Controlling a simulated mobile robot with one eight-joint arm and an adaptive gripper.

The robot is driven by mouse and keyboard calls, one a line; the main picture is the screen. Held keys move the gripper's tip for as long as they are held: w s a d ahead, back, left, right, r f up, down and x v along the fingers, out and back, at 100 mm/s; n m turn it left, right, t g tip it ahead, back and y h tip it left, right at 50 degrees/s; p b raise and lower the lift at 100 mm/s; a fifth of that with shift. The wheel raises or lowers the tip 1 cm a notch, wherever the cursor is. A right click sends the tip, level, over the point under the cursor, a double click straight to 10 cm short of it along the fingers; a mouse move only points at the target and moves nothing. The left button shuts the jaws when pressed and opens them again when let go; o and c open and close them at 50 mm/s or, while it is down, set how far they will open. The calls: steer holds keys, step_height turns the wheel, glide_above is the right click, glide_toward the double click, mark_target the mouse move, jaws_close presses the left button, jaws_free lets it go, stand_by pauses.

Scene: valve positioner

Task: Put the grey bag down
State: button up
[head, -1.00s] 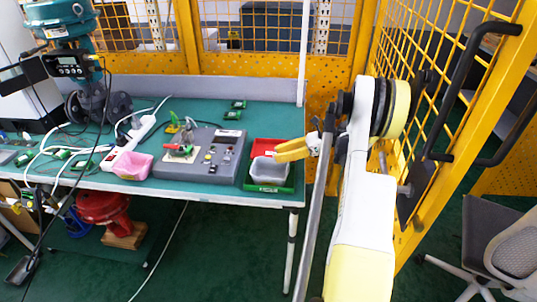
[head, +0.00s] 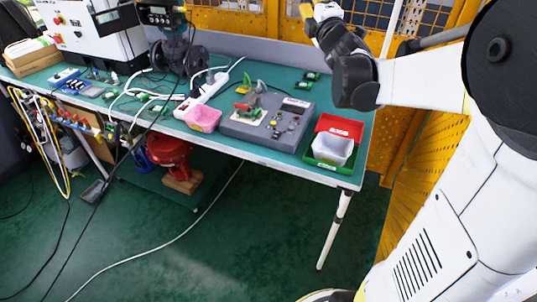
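A light grey, open-topped item (head: 333,149), which looks like the grey bag, sits in a green tray (head: 310,160) at the right end of the green-topped workbench. My arm reaches in from the right. My gripper (head: 307,12) is at the top edge of the view, above and apart from the grey bag. Its yellow fingertips are small and partly cut off, so I cannot tell whether they are open or shut. I see nothing clearly held in it.
A red tray (head: 340,125) lies behind the grey bag. A grey control box (head: 268,120) and a pink bag (head: 203,118) stand to its left. A white power strip (head: 205,85) and cables cover the bench further left. Yellow mesh fencing (head: 425,165) borders the right side.

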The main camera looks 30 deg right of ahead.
steer(key=s+a+f+m+g+y, duration=0.4)
steer(key=s+a+f+m+g, duration=0.8)
steer(key=s+a+f, duration=1.3)
steer(key=s+m, duration=0.3)
steer(key=m, duration=0.1)
steer(key=shift+s+f+g+y, duration=0.25)
steer(key=shift+f+g+y, duration=0.05)
steer(key=shift+f, duration=0.1)
